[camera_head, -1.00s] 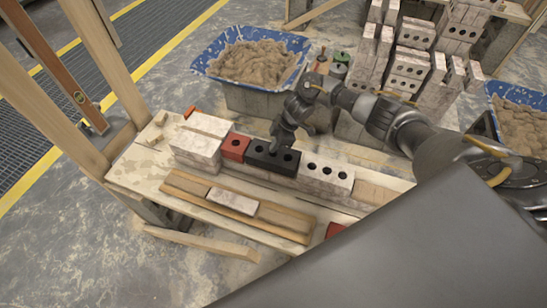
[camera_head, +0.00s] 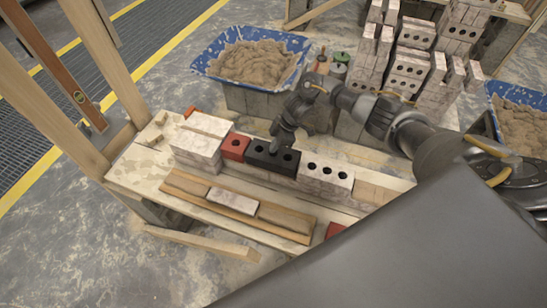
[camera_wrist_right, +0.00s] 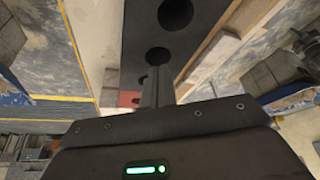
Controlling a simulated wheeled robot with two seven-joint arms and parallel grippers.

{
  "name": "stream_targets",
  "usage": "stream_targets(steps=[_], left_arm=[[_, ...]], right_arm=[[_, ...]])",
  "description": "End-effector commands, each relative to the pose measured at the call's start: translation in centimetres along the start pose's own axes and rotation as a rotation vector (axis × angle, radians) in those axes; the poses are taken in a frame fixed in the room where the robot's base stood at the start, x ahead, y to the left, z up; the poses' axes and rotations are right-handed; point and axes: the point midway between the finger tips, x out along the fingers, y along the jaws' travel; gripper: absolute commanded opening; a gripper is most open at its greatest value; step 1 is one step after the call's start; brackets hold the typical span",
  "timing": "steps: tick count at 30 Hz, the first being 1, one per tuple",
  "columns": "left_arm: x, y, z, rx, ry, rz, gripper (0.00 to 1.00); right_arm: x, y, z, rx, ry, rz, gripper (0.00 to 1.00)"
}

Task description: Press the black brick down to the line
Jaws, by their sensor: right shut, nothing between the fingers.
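The black brick (camera_head: 284,163), with holes in its top, sits in the row on the bench between a red brick (camera_head: 235,147) and a pale holed brick (camera_head: 325,174). My right gripper (camera_head: 277,146) is shut and empty, pointing down at the black brick's top near its left part. In the right wrist view the shut fingers (camera_wrist_right: 158,80) are over the black brick (camera_wrist_right: 180,35), near its holes. I cannot tell whether the fingertips touch it. The line is not clearly visible. My left gripper is not in view.
Pale stacked bricks (camera_head: 200,148) stand at the row's left end. A wooden board (camera_head: 190,186) with a thin pale piece (camera_head: 232,201) lies in front. Behind are a blue mortar tub (camera_head: 250,60) and tall brick stacks (camera_head: 405,75). A wooden post (camera_head: 105,60) rises at the left.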

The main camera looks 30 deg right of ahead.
Motion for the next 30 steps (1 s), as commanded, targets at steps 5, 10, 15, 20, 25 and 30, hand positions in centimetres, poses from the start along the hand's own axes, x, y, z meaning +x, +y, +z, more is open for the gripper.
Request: stream_targets(steps=[5,10,15,20,25,30], left_arm=[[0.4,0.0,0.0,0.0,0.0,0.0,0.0],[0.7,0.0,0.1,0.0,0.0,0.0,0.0],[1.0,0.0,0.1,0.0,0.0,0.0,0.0],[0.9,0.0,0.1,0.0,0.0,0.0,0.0],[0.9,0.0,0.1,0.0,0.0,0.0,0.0],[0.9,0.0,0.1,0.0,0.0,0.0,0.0]], right_arm=[[0.5,0.0,0.2,0.0,0.0,-0.001,0.0],[0.9,0.0,0.4,0.0,0.0,-0.001,0.0],[1.3,0.0,0.5,0.0,0.0,0.0,0.0],[1.2,0.0,0.5,0.0,0.0,-0.001,0.0],[1.2,0.0,0.5,0.0,0.0,-0.001,0.0],[1.4,0.0,0.6,0.001,0.0,-0.001,0.0]])
